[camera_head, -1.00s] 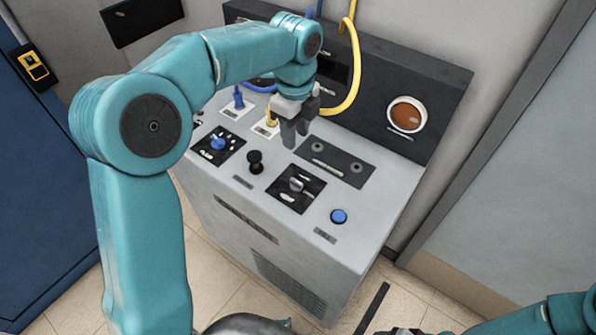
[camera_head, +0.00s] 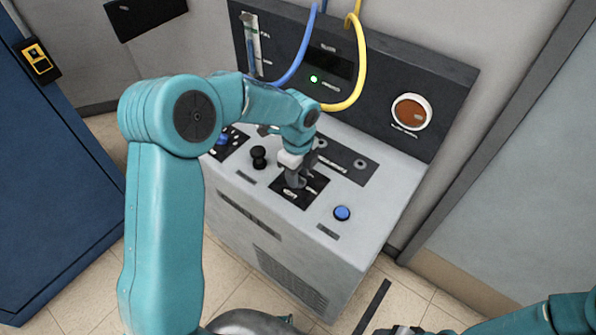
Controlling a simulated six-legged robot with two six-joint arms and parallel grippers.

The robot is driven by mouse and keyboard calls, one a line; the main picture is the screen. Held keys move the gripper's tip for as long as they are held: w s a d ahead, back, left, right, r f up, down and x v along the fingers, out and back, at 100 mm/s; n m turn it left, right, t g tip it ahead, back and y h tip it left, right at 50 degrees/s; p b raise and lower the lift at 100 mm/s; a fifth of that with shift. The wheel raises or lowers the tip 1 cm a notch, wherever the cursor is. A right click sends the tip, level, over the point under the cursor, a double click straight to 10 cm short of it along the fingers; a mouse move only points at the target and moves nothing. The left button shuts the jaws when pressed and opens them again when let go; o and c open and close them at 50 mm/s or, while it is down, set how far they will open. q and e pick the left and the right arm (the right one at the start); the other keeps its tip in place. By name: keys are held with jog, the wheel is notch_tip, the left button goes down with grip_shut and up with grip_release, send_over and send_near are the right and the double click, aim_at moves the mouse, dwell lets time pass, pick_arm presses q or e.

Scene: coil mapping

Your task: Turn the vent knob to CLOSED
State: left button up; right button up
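A console with a grey top (camera_head: 345,245) stands ahead of me. A black plate (camera_head: 284,195) with white marks lies on its top near the front right; its small grey knob, plain a second ago, is now mostly hidden by my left gripper. My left gripper (camera_head: 295,181) points down over that plate, its fingers at the knob. I cannot tell whether they are shut on it. The plate's lettering is too small to read, so the knob's setting is unclear. A dark part of my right gripper (camera_head: 399,330) shows at the bottom edge; its fingers are unclear.
A black knob (camera_head: 259,157) stands left of the plate and a blue button (camera_head: 342,213) right of it. A second blue knob (camera_head: 222,139) is partly behind my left arm. Blue (camera_head: 300,65) and yellow (camera_head: 361,65) hoses hang behind. A green light (camera_head: 313,79) glows on the back panel.

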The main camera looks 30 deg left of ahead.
pick_arm(q)
jog(key=shift+c, duration=0.6)
grip_shut()
jog(key=n+b, duration=0.1)
jog(key=n, duration=0.3)
jog(key=shift+b, duration=0.3)
jog(key=n+b, duration=0.1)
jog(key=n, duration=0.4)
jog(key=shift+b, duration=0.4)
jog(key=n+b, duration=0.1)
jog(key=n, duration=0.3)
jog(key=shift+d+n, duration=0.1)
jog(key=shift+n, duration=0.3)
jog(key=shift+s+r+n+b, duration=0.1)
jog(key=shift+n+b, duration=0.55)
jog(key=shift+n, duration=1.45)
